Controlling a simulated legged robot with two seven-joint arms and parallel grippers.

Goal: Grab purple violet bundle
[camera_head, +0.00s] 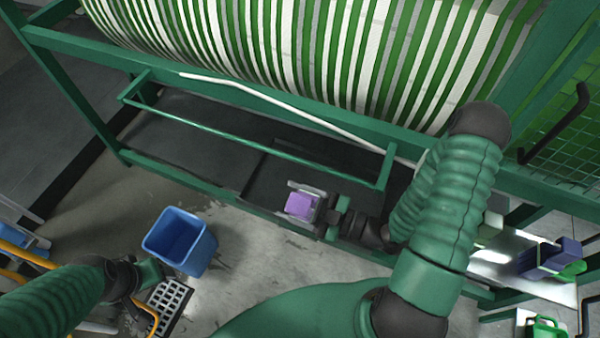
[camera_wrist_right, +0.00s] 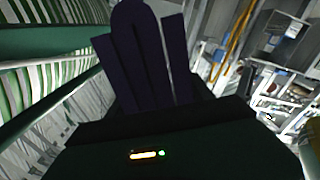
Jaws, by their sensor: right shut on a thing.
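A purple violet bundle (camera_head: 299,204) shows as a small light-purple face at the tip of my right gripper (camera_head: 308,206), near the middle of the head view. The right gripper is shut on it, with grey fingers around it. In the right wrist view the bundle (camera_wrist_right: 150,60) appears as dark, nearly black-violet upright strips. Most of the bundle is hidden by the gripper in the head view. My left gripper (camera_head: 150,273) is at the lower left, close to the blue bin, and its jaw opening is not clear.
Green-and-white striped webbing (camera_head: 330,50) on a green frame (camera_head: 245,147) fills the top. A blue bin (camera_head: 180,242) stands on the floor at left, near a grey grate (camera_head: 168,304). Other purple bundles (camera_head: 538,260) lie on a pale table at right. Floor lies between bin and right gripper.

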